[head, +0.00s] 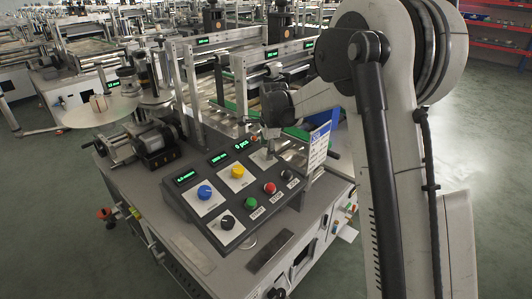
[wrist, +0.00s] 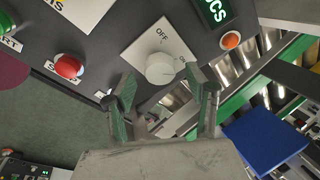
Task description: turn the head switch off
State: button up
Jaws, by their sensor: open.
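The head switch is a white round knob (wrist: 160,68) on a white square plate (wrist: 142,48) marked OFF and ON, in the wrist view. The knob's setting is hard to read. My gripper (wrist: 165,96) is open, one finger to each side below the knob in the picture, with nothing between them; I see no contact. In the head view my gripper (head: 268,143) hangs over the top right of the control panel (head: 222,180), beside the green counter display (head: 242,145), and partly covers the switch plate (head: 262,158).
The panel also bears a blue knob (head: 204,192), a yellow knob (head: 238,171), a black knob (head: 227,221), a green button (head: 250,202), a red button (head: 270,188) and another black knob (head: 287,175). An orange lamp (wrist: 231,41) sits close to the switch. Machine rails stand behind.

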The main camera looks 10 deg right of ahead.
jog(key=shift+x, duration=1.35)
jog(key=c, duration=1.1)
